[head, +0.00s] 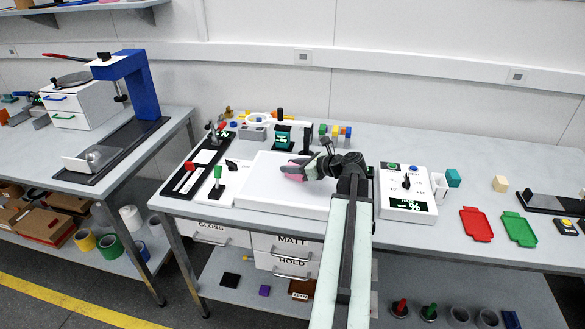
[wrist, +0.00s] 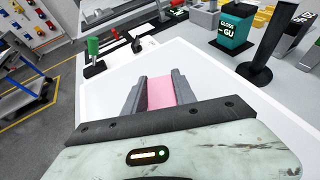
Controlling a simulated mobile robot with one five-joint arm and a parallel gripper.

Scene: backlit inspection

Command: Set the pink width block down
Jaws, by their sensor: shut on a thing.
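In the wrist view the pink block (wrist: 160,94) fills the gap between the two grey fingers of my gripper (wrist: 161,92). The white panel (wrist: 215,80) spreads under and around the fingers. My gripper is shut on the block. Whether the block touches the panel cannot be told, since the fingers and wrist hide its underside.
A teal gloss meter (wrist: 233,30) and a black post (wrist: 268,55) stand behind the panel. A control box with a display (head: 407,195) stands to its right. Red (head: 476,224) and green (head: 519,229) trays lie farther right. The panel around the block looks clear.

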